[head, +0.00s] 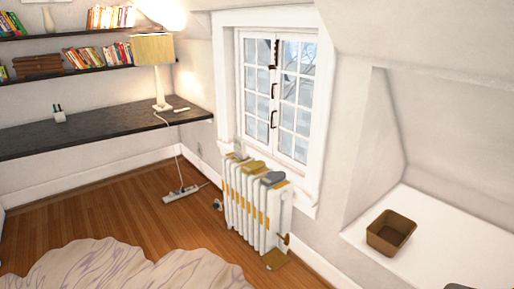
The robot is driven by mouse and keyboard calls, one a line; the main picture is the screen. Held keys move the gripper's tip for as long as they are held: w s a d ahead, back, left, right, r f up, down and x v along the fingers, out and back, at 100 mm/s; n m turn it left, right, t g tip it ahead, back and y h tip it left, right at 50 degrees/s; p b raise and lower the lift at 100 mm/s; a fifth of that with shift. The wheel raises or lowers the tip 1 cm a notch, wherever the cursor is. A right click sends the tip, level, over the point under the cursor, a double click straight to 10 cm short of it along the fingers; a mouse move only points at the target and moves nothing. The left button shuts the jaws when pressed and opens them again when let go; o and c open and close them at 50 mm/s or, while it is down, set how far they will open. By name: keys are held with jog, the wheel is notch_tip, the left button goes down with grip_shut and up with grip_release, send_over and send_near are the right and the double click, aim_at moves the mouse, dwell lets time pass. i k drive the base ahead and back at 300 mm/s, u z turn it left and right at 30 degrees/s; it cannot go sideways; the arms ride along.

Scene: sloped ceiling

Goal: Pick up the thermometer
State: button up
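I cannot pick out the thermometer with certainty in the head view. Several small things lie on top of the white radiator (258,210) under the window: a grey one (272,179), a yellow-brown one (252,167) and a pale upright one (239,149). They are too small to name. A small white item (181,110) lies on the dark desk (95,133) beside the lamp; I cannot tell what it is. My gripper is not in view.
A brown open box (390,232) sits on the white ledge at right. A lamp (157,72) stands on the desk; shelves with books (110,17) are above. A power strip (184,193) and cord lie on the wooden floor (140,208). A pale rug (115,268) is in front.

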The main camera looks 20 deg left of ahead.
aim_at(239, 143)
jog(key=z, duration=0.25)
jog(key=i, duration=1.35)
jog(key=u, duration=0.45)
jog(key=i, duration=0.8)
jog(key=u, duration=1.55)
jog(key=i, duration=1.15)
jog(key=u, duration=0.35)
